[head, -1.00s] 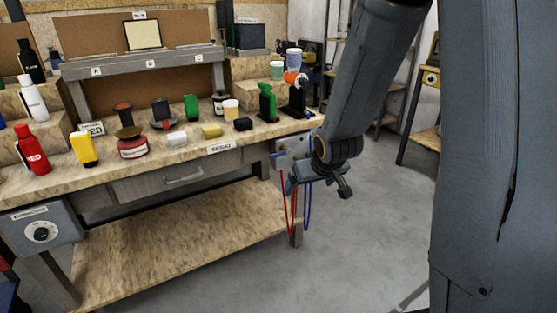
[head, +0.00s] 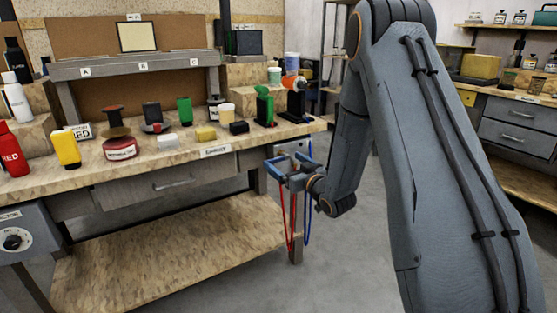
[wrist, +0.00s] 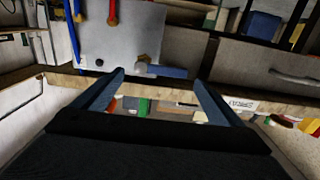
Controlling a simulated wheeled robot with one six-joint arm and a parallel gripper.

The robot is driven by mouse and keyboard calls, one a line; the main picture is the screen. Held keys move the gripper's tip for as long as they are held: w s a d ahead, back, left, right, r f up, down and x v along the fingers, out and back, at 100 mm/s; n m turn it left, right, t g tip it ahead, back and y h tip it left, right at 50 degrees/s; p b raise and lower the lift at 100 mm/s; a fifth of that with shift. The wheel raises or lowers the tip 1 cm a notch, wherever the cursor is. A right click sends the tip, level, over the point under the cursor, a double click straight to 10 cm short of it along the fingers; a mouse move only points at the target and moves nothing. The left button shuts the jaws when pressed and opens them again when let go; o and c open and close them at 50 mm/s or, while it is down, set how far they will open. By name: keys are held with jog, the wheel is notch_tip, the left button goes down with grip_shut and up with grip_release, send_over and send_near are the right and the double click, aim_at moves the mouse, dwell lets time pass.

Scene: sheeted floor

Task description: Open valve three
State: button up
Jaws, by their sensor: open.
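A grey valve panel (head: 292,147) is at the right end of the workbench, partly hidden behind my gripper in the head view. In the wrist view the panel (wrist: 118,35) shows at the upper left, with a red hose (wrist: 112,12), a blue hose (wrist: 73,32) and small brass fittings. A blue-grey lever handle (wrist: 168,71) points right from a brass fitting on its lower edge. My gripper (wrist: 158,77) is open and empty, its fingertips either side of that handle; contact cannot be told. In the head view my gripper (head: 268,172) points left. No valve number is readable.
The workbench (head: 200,168) has bottles, jars and small blocks on top, a drawer (head: 170,184) and a lower shelf (head: 170,250). The red and blue hoses hang by its right leg, close to my gripper. Open floor (head: 335,250) lies right of the bench.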

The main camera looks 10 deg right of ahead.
aim_at(279, 158)
jog(key=shift+x, duration=2.3)
jog(key=c, duration=1.5)
